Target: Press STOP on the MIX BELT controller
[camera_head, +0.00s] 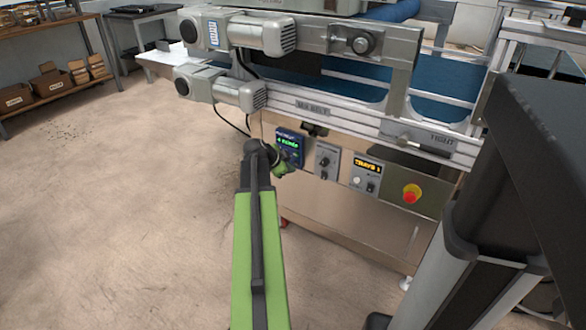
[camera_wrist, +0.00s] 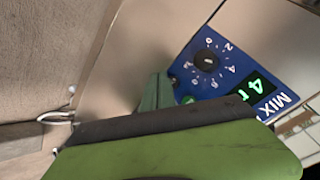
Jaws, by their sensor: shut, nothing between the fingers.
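The MIX BELT controller (camera_head: 291,138) is a small blue box with a lit green display on the front panel of the machine, below the MIX BELT label. In the wrist view the controller (camera_wrist: 222,62) appears tilted, with a black dial knob, numbers and the green display. A green button edge (camera_wrist: 187,99) shows at its lower left. My gripper (camera_head: 283,165) is shut and empty, right at the lower part of the controller. In the wrist view its green body covers the lower part of the controller. A STOP button cannot be made out, and contact cannot be told.
To the right on the panel are a grey switch box (camera_head: 326,161), a box with an amber display (camera_head: 366,174) and a red emergency knob (camera_head: 411,193) on a plate. Motors (camera_head: 240,33) overhang above. A dark column stands at right. The floor at left is clear.

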